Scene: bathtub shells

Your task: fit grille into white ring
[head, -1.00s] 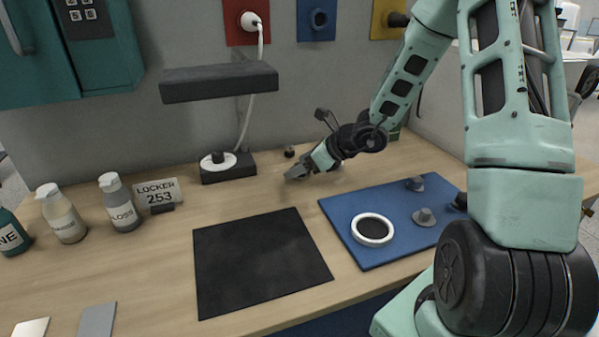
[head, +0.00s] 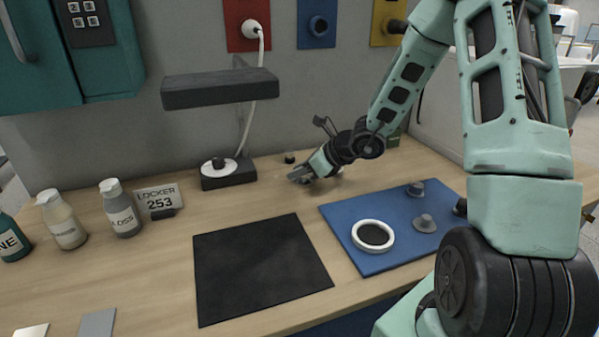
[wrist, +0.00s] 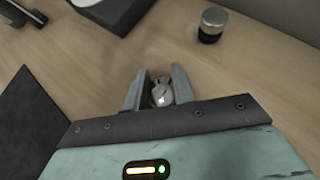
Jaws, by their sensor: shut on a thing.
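My gripper (head: 298,177) is low over the back of the wooden table. In the wrist view its two grey fingers (wrist: 159,90) are closed on a small, shiny silvery piece (wrist: 162,94). Only its rounded top shows, so I cannot tell for sure whether it is the grille. The white ring (head: 358,240) lies flat on the front left of the blue mat (head: 345,210), with a dark middle. My gripper is behind and left of the ring, apart from it.
Grey knobbed pieces (head: 424,222) stand on the blue mat. A black mat (head: 262,265) lies to its left. A small dark cylinder (head: 290,159) stands behind my gripper, also in the wrist view (wrist: 212,24). A dark shelf (head: 220,89) overhangs at the back left. Bottles stand at left.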

